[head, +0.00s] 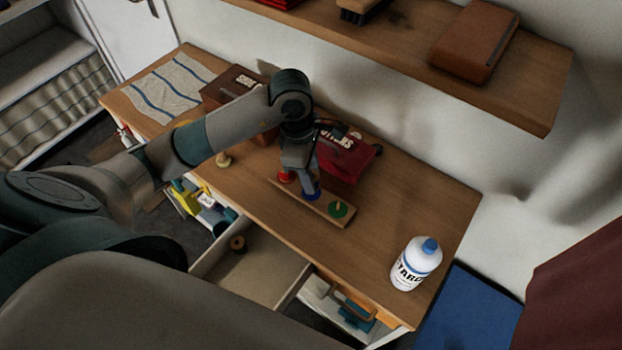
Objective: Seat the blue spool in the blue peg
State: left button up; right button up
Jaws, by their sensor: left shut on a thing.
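A wooden peg board (322,211) lies on the table, with a red piece (286,177) at its left end and a green piece (338,210) at its right end. My left gripper (309,187) points down over the middle of the board and is shut on the blue spool (312,194). The spool is at or just above the board between the red and green pieces. The blue peg is hidden by the spool and fingers, so I cannot tell whether the spool is around it. My right gripper is not in view.
A red box (347,158) stands close behind the board. A white bottle (415,266) stands at the table's right end. A pale spool (223,160) and a brown box (222,93) are at left. An open drawer (262,262) juts out in front, holding a brown spool (238,243).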

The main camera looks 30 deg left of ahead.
pick_arm(q)
notch_tip(320, 180, down, 2)
jog(key=shift+f+p, duration=0.15)
jog(key=shift+p, duration=0.3)
jog(key=shift+f, duration=0.15)
jog(key=shift+f, duration=0.1)
jog(key=o, duration=1)
